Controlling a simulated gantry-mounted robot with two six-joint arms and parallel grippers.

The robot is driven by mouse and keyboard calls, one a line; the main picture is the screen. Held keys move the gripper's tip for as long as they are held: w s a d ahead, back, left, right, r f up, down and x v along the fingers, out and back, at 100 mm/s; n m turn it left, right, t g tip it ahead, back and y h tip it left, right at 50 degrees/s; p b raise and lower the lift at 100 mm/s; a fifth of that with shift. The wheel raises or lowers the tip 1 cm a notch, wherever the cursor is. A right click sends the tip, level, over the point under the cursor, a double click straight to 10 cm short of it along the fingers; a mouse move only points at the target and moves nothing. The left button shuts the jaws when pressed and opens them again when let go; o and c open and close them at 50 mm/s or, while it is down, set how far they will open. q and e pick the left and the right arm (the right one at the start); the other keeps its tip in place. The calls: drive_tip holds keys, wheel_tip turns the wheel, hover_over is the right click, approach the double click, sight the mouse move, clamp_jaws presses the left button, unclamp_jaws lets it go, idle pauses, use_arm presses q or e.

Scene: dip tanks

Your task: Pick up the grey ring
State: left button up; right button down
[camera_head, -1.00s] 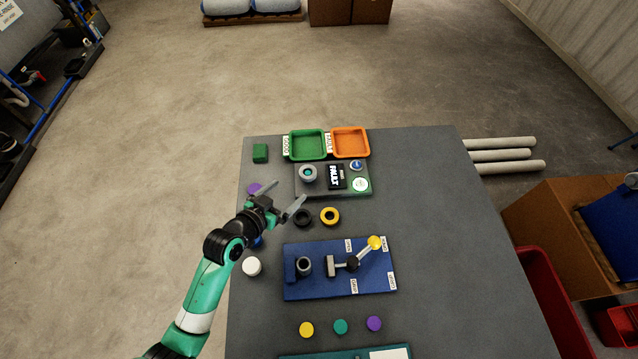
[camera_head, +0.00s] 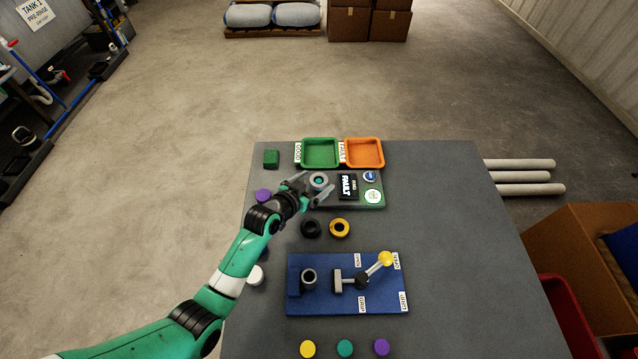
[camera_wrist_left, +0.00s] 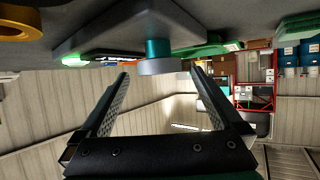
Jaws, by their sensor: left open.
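The grey ring (camera_head: 319,188) sits on a teal post on the grey test plate (camera_head: 376,205), near the back left of the table. In the left wrist view, which looks upside down, the grey ring (camera_wrist_left: 163,67) shows at the free end of the teal post (camera_wrist_left: 158,48). My left gripper (camera_head: 312,187) is open, with one finger on either side of the ring. In the left wrist view the ring lies between the tips of the left gripper (camera_wrist_left: 161,77), with gaps at both sides. My right gripper is not in view.
A green tray (camera_head: 306,164) and an orange tray (camera_head: 380,164) stand behind the plate, with a green block (camera_head: 271,158) to the left. A black ring (camera_head: 303,229) and a yellow ring (camera_head: 347,229) lie in front. A blue board (camera_head: 330,309) with a lever is nearer. The table's right side is clear.

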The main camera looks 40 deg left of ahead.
sight(316, 174)
use_arm(q)
drive_tip(key=shift+w+a+f, duration=0.1)
drive_tip(key=shift+w+f, duration=0.2)
drive_tip(key=shift+w, duration=0.2)
clamp_jaws()
drive_tip(key=shift+r, duration=0.1)
drive_tip(key=shift+r, duration=0.5)
wheel_tip(316, 174, up, 3)
drive_tip(key=shift+f+p, duration=0.15)
drive_tip(key=shift+p, duration=0.7)
drive_tip(key=s+d+r+p, duration=0.6)
drive_tip(key=s+d+r, duration=0.3)
drive_tip(key=d, duration=0.1)
drive_tip(key=shift+s+d+p, duration=0.25)
drive_tip(key=shift+p, duration=0.05)
